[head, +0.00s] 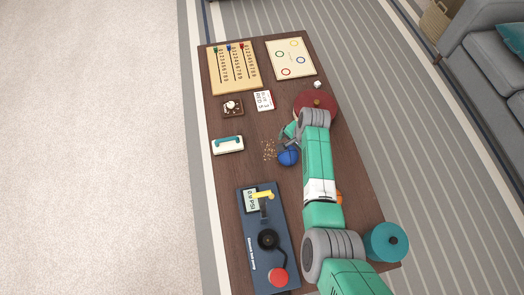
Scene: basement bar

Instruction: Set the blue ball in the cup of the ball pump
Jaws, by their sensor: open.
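The blue ball (288,157) rests on the table in the head view, just below my gripper in the picture. The ball pump (253,228) is a dark blue board nearer the bottom, with a gauge, a yellow part, a round black part (268,239) that looks like the cup, and a red knob or ball (278,277). My gripper (287,138) is open, close to the ball's upper side. My arm hides part of the fingers, so I cannot tell whether they touch the ball.
Small brown bits (268,150) lie left of the ball. A red round thing (309,98), an orange thing (339,196) and a teal round object (386,242) are near my arm.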

